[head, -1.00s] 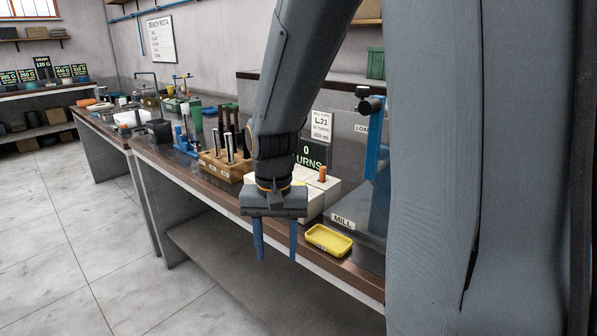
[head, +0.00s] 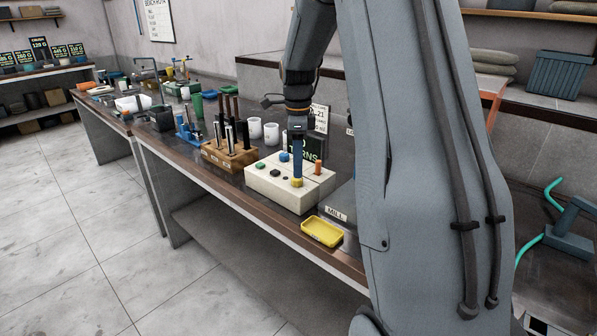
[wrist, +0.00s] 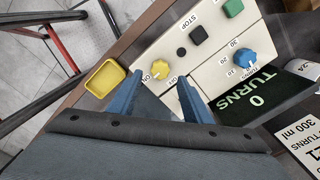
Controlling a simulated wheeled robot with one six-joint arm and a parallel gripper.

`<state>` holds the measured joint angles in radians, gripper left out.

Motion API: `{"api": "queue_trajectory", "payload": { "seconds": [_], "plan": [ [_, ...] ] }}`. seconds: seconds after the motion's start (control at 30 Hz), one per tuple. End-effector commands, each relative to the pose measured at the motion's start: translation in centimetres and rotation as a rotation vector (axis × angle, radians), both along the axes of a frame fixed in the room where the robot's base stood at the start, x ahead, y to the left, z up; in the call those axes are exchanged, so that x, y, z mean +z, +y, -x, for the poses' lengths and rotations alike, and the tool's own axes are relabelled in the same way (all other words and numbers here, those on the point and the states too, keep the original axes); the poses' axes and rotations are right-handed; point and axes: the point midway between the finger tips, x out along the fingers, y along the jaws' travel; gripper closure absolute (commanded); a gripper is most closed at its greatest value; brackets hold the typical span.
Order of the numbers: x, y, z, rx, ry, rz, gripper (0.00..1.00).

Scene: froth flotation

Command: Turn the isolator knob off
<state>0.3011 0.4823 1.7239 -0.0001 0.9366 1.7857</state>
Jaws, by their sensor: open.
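The isolator knob is a small yellow knob on the white control box (head: 270,192); it shows in the head view (head: 297,182) and in the wrist view (wrist: 160,69). Small lettering is printed beside it, partly cut off by a finger. My gripper (wrist: 162,76) is open with its blue fingers pointing at the box. In the wrist view the knob appears between and just beyond the two fingertips. In the head view my gripper (head: 297,176) is edge-on above the knob, so contact cannot be told.
The box also carries a black stop button (wrist: 198,35), a green button (wrist: 233,8), a blue dial (wrist: 243,59) and an orange part (head: 318,167). A yellow tray (head: 322,231) lies at the bench front. A wooden rack (head: 228,156) stands left; a turns display (wrist: 258,97) stands behind.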

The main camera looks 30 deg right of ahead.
Motion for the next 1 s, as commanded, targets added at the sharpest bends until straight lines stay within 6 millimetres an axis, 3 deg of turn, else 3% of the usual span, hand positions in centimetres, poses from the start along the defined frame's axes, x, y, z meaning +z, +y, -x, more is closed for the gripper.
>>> {"api": "queue_trajectory", "payload": {
  "seconds": [0.3, 0.63, 0.9, 1.0],
  "plan": [
    [-3.7, 0.0, 0.1, 0.002, 0.0, 0.0, 0.55],
    [-4.2, 0.0, 0.0, 0.002, -0.001, 0.0, 0.55],
    [-4.1, 0.0, 0.0, 0.002, -0.001, 0.0, 0.97],
    [-4.1, 0.0, 0.0, 0.004, -0.001, 0.0, 0.96]
  ]
}}
